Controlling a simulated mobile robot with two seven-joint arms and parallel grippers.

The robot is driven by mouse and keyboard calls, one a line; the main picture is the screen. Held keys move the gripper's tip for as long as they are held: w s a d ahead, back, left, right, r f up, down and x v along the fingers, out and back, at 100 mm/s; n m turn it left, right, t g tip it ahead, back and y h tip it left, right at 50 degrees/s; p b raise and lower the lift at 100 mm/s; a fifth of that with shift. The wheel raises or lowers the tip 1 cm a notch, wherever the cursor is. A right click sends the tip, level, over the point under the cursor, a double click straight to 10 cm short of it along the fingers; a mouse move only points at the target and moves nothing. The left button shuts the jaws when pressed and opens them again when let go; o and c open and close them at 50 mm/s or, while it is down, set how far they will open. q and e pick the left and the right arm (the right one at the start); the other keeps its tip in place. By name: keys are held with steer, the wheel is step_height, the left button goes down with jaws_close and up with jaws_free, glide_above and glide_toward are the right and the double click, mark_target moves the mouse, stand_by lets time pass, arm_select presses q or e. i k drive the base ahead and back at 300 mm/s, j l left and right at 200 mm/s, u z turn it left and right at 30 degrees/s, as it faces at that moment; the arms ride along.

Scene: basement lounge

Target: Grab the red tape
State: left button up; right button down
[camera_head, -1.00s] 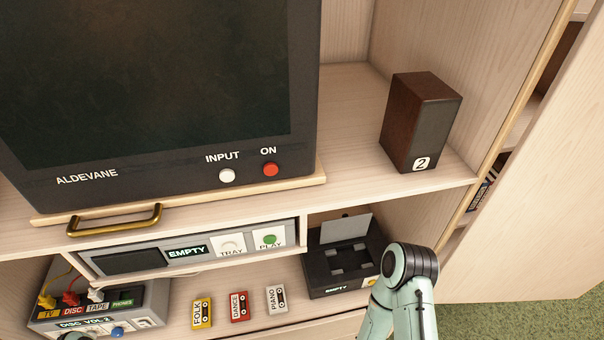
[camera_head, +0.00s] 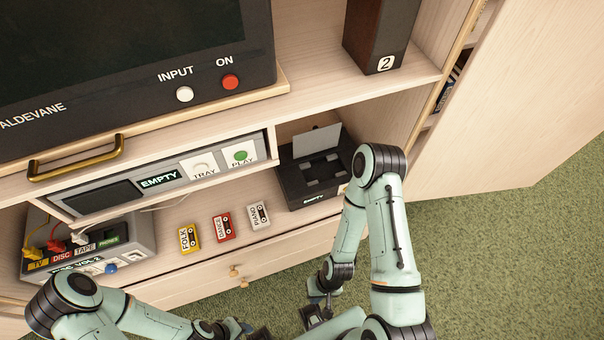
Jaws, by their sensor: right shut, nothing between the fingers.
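The red tape (camera_head: 224,227), a cassette labelled DANCE, lies on the lower shelf between a yellow FOLK tape (camera_head: 189,239) and a white PIANO tape (camera_head: 259,216). Nothing touches it. My right gripper (camera_head: 316,314) is shut and empty, low in front of the cabinet, to the right of and below the tape in the picture. My left arm comes in from the bottom left. Its gripper (camera_head: 238,329) is at the bottom edge, partly cut off, and its fingers are not clear.
A black tape deck (camera_head: 318,175) with its lid up stands right of the tapes. A grey switch box (camera_head: 130,245) with plugs stands left. The disc player (camera_head: 160,180) sits above. A drawer with wooden knobs (camera_head: 235,271) is below the shelf. Green carpet lies in front.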

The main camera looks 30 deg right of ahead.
mark_target(224, 229)
steer(key=j+u, duration=0.25)
steer(key=u, duration=0.2)
steer(key=j+u, duration=0.4)
steer(key=l, duration=0.1)
